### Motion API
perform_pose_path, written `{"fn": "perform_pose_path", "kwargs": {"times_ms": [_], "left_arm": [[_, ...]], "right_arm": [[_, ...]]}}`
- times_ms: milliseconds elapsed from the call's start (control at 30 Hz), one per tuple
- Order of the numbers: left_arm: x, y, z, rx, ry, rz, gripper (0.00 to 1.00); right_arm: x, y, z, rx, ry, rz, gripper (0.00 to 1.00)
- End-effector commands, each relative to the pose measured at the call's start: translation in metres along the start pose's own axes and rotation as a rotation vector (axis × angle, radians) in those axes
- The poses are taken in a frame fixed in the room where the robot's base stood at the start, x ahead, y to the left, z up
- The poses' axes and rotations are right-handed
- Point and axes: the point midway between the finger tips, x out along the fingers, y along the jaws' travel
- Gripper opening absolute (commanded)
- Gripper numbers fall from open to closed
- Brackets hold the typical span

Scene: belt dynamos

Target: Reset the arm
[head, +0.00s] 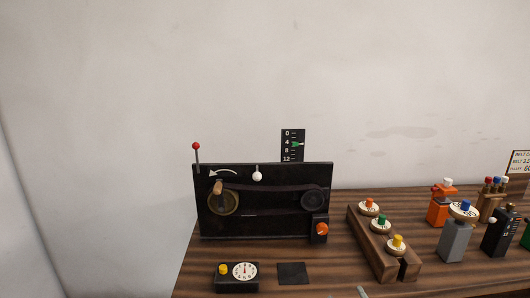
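Neither of my grippers shows in the head view. A black belt dynamo panel (265,226) stands upright at the left of the wooden table. It has a brass wheel with a wooden crank knob (217,188) on the left and a dark pulley (314,200) on the right, with a dark belt between them. A red-tipped lever (196,147) rises at its left edge. A white knob (257,176) sits at its upper middle. An orange knob (322,229) is at its lower right. A scale (292,146) with a green pointer near 4 stands behind it.
A dial box (237,277) with a yellow button and a black square pad (293,273) lie in front. A wooden block (369,242) carries three coloured knobs. Orange (438,212), grey (456,241) and black (497,237) devices stand at right on the table (335,275).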

Motion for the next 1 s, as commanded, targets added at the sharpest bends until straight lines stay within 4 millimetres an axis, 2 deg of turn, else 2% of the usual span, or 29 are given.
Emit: {"fn": "perform_pose_path", "kwargs": {"times_ms": [67, 367, 567, 667, 767, 800, 867, 967, 1000], "left_arm": [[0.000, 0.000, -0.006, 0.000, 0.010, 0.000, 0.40], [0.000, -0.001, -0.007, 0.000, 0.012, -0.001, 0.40], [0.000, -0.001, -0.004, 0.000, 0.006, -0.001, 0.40], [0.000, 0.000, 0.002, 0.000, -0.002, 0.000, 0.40], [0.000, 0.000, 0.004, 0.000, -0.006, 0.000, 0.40], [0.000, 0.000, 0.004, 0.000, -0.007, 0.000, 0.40], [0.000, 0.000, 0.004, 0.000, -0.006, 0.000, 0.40], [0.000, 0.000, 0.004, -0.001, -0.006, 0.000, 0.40], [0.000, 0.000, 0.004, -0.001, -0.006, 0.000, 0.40]], "right_arm": [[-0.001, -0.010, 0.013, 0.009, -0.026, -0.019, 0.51], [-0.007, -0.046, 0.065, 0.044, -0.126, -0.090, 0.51], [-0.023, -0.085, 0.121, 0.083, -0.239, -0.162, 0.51], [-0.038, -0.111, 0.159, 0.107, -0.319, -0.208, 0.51], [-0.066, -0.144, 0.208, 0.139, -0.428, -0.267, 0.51], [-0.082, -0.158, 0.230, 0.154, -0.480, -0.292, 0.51], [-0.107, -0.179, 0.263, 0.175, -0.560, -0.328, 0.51], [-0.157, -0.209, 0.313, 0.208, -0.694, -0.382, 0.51], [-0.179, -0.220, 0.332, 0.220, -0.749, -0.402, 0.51]]}}
